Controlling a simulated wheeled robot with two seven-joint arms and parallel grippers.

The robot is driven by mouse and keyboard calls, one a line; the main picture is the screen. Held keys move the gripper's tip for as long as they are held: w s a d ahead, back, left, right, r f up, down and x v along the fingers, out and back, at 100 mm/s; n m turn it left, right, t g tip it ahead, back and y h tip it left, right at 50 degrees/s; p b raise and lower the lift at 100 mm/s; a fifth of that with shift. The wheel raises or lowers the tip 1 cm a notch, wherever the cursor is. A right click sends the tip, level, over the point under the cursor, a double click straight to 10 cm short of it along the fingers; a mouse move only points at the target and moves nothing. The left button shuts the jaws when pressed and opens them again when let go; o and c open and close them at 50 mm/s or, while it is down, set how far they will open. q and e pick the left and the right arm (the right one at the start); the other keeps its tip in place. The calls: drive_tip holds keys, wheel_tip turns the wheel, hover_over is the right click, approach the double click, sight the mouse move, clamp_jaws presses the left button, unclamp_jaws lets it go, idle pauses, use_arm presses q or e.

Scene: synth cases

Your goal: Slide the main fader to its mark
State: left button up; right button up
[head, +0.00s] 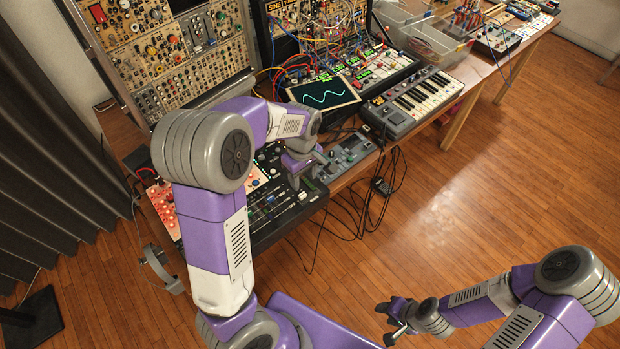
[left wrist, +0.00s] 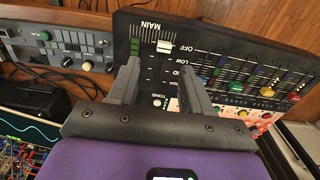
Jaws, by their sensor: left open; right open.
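The main fader's white cap (left wrist: 165,47) sits near the far end of its slot under the MAIN label in the left wrist view, close to the word OFF. Tick marks and the words LOW and, partly hidden, MID run along the slot; I cannot tell which mark is meant. The black mixer panel (head: 258,238) lies on the bench in the head view. My left gripper (left wrist: 160,68) is open, its fingers either side of the lower slot, nearer me than the cap; no contact shows. It also shows over the mixer (head: 303,176). My right gripper (head: 390,321) is open and empty above the floor.
Coloured faders (left wrist: 267,92) fill the panel to the right of the main slot. A grey device (head: 348,155) and a keyboard (head: 425,98) stand along the bench. A small screen (head: 324,94) stands behind. Cables hang off the front edge.

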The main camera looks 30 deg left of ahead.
sight(302, 194)
use_arm(q)
drive_tip(key=f, duration=0.2)
drive_tip(key=f+b, duration=0.1)
drive_tip(key=f, duration=0.1)
drive_tip(key=f+b, duration=0.1)
drive_tip(key=f, duration=0.2)
drive_tip(key=shift+s, duration=0.4)
drive_tip(key=shift+r, duration=0.1)
drive_tip(key=shift+c, duration=0.5)
clamp_jaws()
